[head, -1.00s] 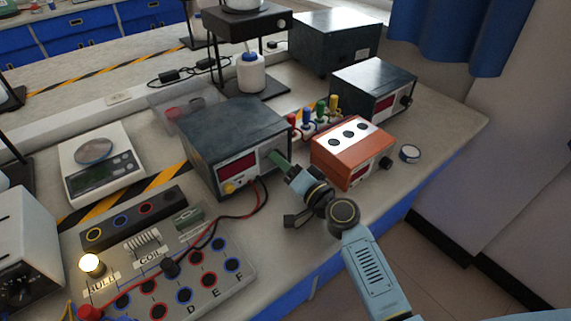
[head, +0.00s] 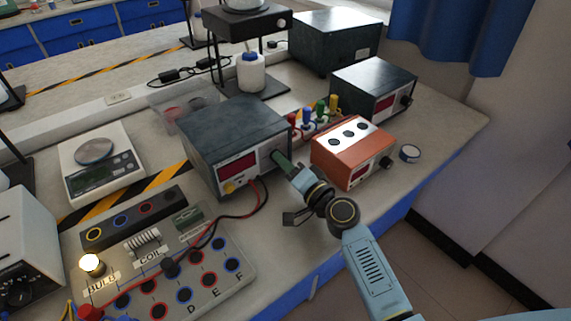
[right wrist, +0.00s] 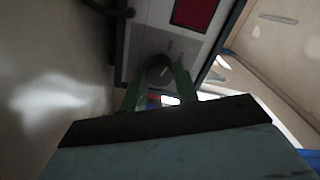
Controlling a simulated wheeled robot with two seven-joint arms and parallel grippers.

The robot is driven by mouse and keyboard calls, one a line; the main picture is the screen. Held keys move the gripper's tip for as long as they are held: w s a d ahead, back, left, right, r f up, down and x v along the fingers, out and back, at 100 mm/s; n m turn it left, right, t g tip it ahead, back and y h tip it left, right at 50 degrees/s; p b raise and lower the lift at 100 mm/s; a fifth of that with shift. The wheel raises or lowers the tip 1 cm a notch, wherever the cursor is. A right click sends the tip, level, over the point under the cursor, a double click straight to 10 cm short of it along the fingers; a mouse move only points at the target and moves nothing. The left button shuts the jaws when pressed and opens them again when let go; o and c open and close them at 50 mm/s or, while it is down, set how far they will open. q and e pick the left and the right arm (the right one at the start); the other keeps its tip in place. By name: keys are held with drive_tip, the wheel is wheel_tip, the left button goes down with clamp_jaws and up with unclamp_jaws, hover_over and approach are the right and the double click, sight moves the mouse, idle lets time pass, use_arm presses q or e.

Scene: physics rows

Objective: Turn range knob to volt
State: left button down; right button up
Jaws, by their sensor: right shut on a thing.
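The meter (head: 230,130) is a dark grey box with a pale front panel and a red display (head: 238,166). Its round dark range knob (right wrist: 160,66) shows in the right wrist view with a light pointer line on it. My right gripper (head: 279,157) reaches the right side of the meter's front panel, and its green fingers are shut on the knob, one on each side. In the head view the fingers and wrist hide the knob. I cannot read any range labels. My left gripper is not in view.
Red and black leads run from the meter's front to the circuit board (head: 205,285) with a lit bulb (head: 92,265). A scale (head: 100,165) is at left. The bench's front edge is bare nearby.

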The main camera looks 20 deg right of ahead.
drive_tip(key=m, duration=0.6)
drive_tip(key=shift+p, duration=0.3)
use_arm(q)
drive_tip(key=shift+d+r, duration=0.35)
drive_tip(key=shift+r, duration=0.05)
use_arm(e)
drive_tip(key=shift+m, duration=1.1)
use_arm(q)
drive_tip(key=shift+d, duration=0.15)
use_arm(e)
drive_tip(key=o, duration=1)
drive_tip(key=shift+c, duration=0.2)
drive_tip(key=shift+s, duration=0.1)
drive_tip(key=b+v, duration=0.1)
drive_tip(key=v, duration=1.1)
drive_tip(key=shift+s+d, duration=0.1)
drive_tip(key=shift+s, duration=0.05)
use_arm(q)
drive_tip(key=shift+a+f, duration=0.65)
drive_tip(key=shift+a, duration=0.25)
use_arm(e)
drive_tip(key=shift+s+d, duration=0.15)
drive_tip(key=shift+s, duration=0.25)
